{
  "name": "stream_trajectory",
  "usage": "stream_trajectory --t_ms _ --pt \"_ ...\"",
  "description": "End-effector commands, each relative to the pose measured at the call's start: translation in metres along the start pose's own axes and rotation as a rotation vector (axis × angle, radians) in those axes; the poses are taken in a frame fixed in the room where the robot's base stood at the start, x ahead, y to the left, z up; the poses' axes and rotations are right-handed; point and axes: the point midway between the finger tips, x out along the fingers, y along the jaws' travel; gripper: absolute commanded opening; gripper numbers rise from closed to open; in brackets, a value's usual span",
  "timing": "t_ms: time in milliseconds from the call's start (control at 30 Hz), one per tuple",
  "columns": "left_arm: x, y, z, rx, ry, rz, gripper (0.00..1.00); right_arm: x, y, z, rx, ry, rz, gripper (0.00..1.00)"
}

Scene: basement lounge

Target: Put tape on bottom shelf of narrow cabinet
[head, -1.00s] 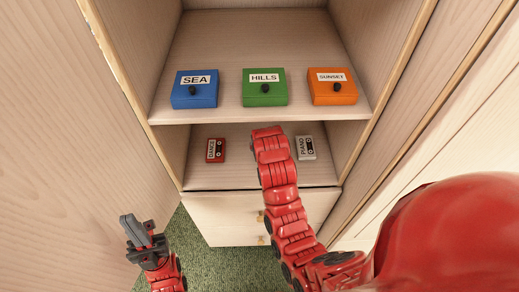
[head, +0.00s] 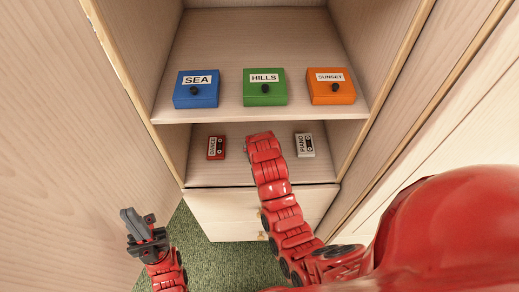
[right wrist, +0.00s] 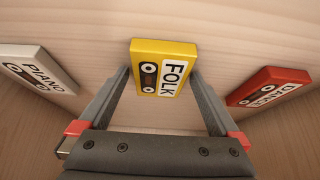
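A yellow FOLK tape (right wrist: 163,70) is between the fingertips of my right gripper (right wrist: 161,74) in the right wrist view, its sides close against both fingers. In the head view my right arm hides this tape and the gripper's fingers. The lower shelf (head: 235,172) of the cabinet holds a red DANCE tape (head: 216,148) at left and a white PIANO tape (head: 305,145) at right. My left gripper (head: 128,217) is at lower left, away from the shelves; its finger gap is unclear.
The upper shelf (head: 235,122) carries a blue SEA box (head: 196,90), a green HILLS box (head: 264,88) and an orange SUNSET box (head: 331,87). Drawers (head: 220,210) are below. Cabinet side walls bound the opening closely. Green carpet (head: 225,262) lies below.

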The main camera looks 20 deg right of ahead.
Motion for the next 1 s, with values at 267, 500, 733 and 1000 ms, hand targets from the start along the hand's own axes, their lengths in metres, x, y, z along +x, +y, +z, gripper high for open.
stream_trajectory --t_ms 267,500,733,1000 --pt "0.003 0.0 -0.001 0.0 0.0 0.0 0.0 -0.003 0.0 -0.002 0.0 0.0 0.0 1.0" --pt "-0.006 0.0 0.001 0.0 0.0 0.0 0.0 -0.025 0.0 -0.002 0.0 0.006 0.0 1.0" --pt "-0.017 0.001 0.003 0.0 0.0 0.0 0.0 -0.069 -0.001 -0.002 -0.001 0.006 -0.001 1.0" --pt "0.003 0.0 -0.001 0.0 0.0 0.0 0.0 -0.118 -0.001 -0.004 -0.001 0.001 -0.001 1.0"
